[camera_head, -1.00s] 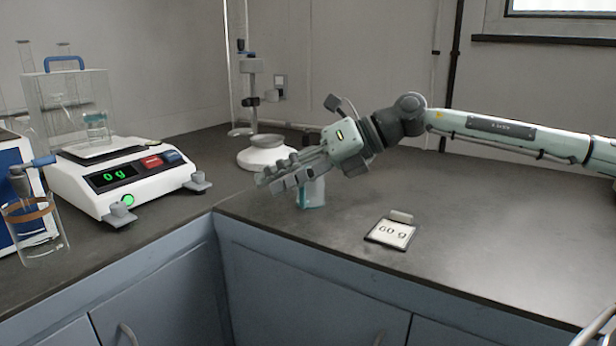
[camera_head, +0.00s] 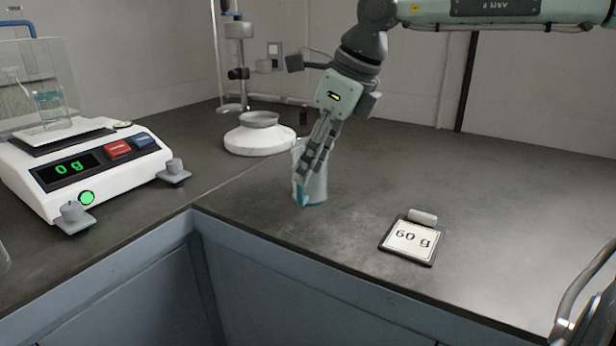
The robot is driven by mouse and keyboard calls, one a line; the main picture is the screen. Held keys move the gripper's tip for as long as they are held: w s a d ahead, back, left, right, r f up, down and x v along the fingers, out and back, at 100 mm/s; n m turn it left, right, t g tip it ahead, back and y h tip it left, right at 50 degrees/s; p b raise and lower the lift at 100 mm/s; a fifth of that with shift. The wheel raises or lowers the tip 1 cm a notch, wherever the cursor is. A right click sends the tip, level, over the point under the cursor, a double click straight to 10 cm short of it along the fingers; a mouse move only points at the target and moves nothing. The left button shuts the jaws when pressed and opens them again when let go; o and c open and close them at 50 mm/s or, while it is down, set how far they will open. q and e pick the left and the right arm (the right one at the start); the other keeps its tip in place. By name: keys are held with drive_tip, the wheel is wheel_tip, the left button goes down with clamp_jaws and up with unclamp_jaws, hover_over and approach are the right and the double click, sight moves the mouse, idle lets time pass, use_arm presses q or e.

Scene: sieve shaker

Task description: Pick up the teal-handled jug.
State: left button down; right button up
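The jug (camera_head: 319,186) is pale and see-through and stands upright on the dark bench, near the bench's inner corner. Its teal handle (camera_head: 302,196) faces the front left, and its upper part is hidden behind my fingers. My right gripper (camera_head: 303,178) points down at the jug, with its fingers in front of the jug and at the handle. The fingers overlap in this view, so I cannot tell whether they are closed on the handle.
A white balance (camera_head: 120,168) reading 0 g stands at the left, with a glass vessel (camera_head: 50,105) on it. A white-based stand (camera_head: 258,138) is behind the jug.

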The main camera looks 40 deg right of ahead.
sight(303, 205)
drive_tip(key=x, duration=0.4)
drive_tip(key=shift+w, duration=0.1)
clamp_jaws()
